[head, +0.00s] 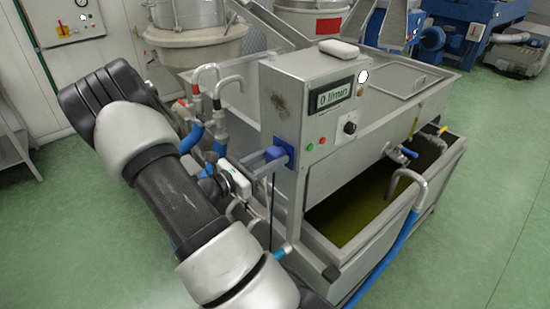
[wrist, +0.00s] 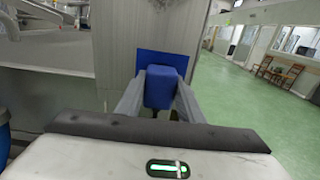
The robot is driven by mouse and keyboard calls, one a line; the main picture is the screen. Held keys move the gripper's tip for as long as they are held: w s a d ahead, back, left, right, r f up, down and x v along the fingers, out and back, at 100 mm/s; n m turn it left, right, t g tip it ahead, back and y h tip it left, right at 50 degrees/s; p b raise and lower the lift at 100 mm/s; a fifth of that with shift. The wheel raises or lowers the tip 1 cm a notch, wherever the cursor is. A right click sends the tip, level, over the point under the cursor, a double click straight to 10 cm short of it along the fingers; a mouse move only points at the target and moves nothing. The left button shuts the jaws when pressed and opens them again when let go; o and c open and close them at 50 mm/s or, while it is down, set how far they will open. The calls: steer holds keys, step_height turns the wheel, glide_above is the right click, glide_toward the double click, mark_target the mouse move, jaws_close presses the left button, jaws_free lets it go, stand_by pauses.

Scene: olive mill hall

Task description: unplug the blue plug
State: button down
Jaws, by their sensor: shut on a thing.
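The blue plug (wrist: 160,90) is a rounded blue block between my two grey fingers in the wrist view. It also shows as a small blue block in the head view (head: 275,153). My gripper (head: 268,157) is shut on it from the left, with a finger on each side. Behind the plug is a flat blue socket plate (wrist: 147,58) on the grey metal side of the control post. The plug is right at the plate, but I cannot tell how deep it sits, as its front end is hidden.
The control post (head: 293,110) carries a flow display (head: 332,95), buttons and a knob. A steel tank (head: 345,215) of greenish liquid is to the right. Green floor is open at the far right.

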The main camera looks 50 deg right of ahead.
mark_target(269, 160)
steer(key=shift+w+a+p, duration=0.2)
steer(key=shift+a, duration=1.3)
steer(key=shift+w+a+p, duration=0.15)
steer(key=shift+a, duration=1.35)
